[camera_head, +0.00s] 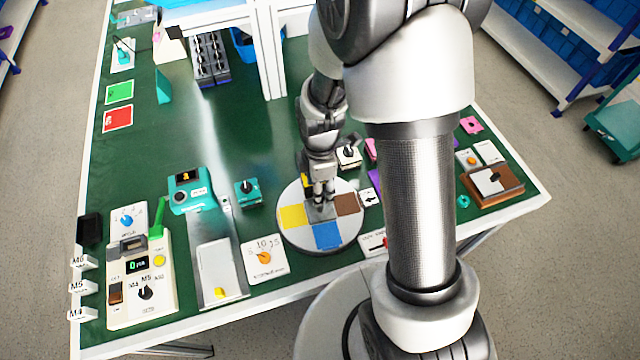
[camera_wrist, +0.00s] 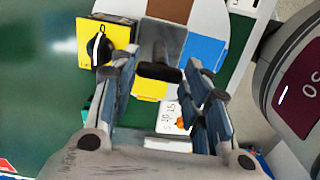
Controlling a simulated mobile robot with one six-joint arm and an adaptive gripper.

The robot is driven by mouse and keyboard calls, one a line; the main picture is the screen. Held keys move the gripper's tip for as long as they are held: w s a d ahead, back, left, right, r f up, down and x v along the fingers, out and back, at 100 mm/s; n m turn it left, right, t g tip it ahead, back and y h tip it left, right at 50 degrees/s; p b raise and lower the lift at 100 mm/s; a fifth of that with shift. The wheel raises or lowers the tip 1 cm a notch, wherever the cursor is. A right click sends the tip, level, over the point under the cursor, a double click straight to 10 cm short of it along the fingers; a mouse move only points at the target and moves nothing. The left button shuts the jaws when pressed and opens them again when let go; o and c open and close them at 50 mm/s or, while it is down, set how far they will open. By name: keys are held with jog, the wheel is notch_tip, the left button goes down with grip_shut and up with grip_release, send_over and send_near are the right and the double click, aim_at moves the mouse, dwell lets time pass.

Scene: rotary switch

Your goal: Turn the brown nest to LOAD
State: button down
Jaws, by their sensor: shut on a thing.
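A round white turntable (camera_head: 290,238) carries coloured square nests. The brown nest (camera_head: 347,203) is at its right, and the brown patch also shows at the top of the wrist view (camera_wrist: 166,12). The blue nest (camera_head: 327,236) is at the front and the yellow nest (camera_head: 292,216) at the left. My gripper (camera_head: 322,200) points down over the turntable's middle. In the wrist view its fingers (camera_wrist: 160,88) stand on either side of a dark grip bar (camera_wrist: 159,72) and are shut on it; the exact contact is hard to see. No LOAD mark is readable.
A white dial card (camera_head: 265,259) with an orange knob lies left of the turntable. A small white arrow card (camera_head: 369,197) is to its right. A yellow box with a black knob (camera_wrist: 100,44) shows near my fingers. A teal switch box (camera_head: 247,192) stands behind left.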

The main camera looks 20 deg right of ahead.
jog(key=shift+n, duration=0.5)
dwell(0.3)
jog(key=c, duration=0.9)
grip_release()
notch_tip(320, 180, up, 12)
